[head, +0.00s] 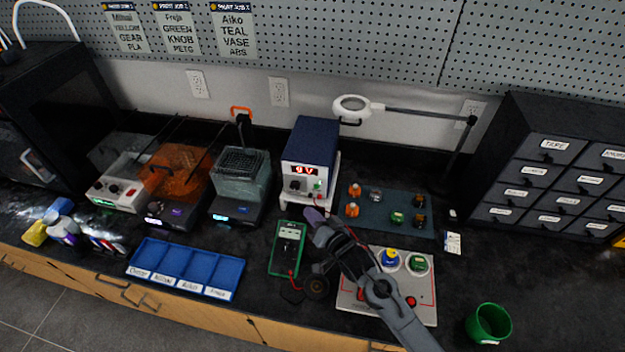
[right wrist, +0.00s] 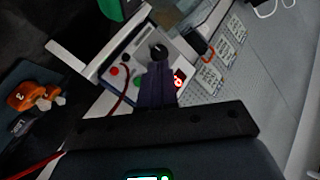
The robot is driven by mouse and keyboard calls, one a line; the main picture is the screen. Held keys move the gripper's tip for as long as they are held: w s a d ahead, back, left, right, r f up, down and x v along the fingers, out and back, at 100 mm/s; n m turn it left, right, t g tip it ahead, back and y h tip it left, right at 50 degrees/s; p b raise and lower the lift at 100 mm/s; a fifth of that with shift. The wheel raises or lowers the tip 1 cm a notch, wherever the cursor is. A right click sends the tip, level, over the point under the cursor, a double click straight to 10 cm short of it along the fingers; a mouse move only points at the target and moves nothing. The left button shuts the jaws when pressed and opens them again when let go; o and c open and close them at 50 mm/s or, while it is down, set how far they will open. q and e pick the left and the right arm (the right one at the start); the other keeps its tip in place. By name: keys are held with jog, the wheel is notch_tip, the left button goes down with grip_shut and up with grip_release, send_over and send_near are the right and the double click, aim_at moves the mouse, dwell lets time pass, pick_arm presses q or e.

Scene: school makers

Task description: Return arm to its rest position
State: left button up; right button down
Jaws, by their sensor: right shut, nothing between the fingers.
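My right gripper (head: 314,216) is shut and empty. The purple fingertips are just in front of the blue-and-white power supply (head: 311,148), whose red display is lit. In the right wrist view the closed fingers (right wrist: 156,85) point at the power supply's front (right wrist: 150,54), near its black knob and red display. I cannot tell whether they touch it. My left gripper is in neither view.
A green multimeter (head: 287,248) with a red lead lies left of my right gripper. A dark mat (head: 385,228) with several small parts is behind the arm. A lamp (head: 352,108), black drawers (head: 548,165), a green cup (head: 488,324) and a blue tray (head: 186,268) stand around.

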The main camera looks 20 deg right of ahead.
jog(key=s+f+n+g, duration=0.1)
jog(key=s+f+g, duration=0.1)
jog(key=s, duration=0.3)
jog(key=s+f+n+g+h, duration=0.1)
jog(key=s+f+g, duration=0.1)
jog(key=s, duration=0.3)
jog(key=s+d+f+g+h, duration=0.1)
jog(key=s+f, duration=0.1)
jog(key=s, duration=0.3)
jog(key=shift+n+g, duration=0.4)
jog(key=s+g, duration=0.1)
jog(key=s, duration=0.2)
jog(key=s+n+g, duration=0.1)
jog(key=s, duration=0.2)
jog(key=s+d+g, duration=0.1)
jog(key=s, duration=0.2)
jog(key=shift+s+f+n+h, duration=0.3)
jog(key=shift+s+n+h, duration=0.1)
jog(key=s+d+r+n+g, duration=0.15)
jog(key=s+g, duration=0.25)
jog(key=s, duration=0.8)
notch_tip(320, 180, up, 32)
jog(key=w+p, duration=0.1)
jog(key=p, duration=3.1)
jog(key=shift+w+r+n+h, duration=0.15)
jog(key=shift+r+n+h, duration=0.05)
jog(key=shift+n+h, duration=0.15)
jog(key=shift+a, duration=0.1)
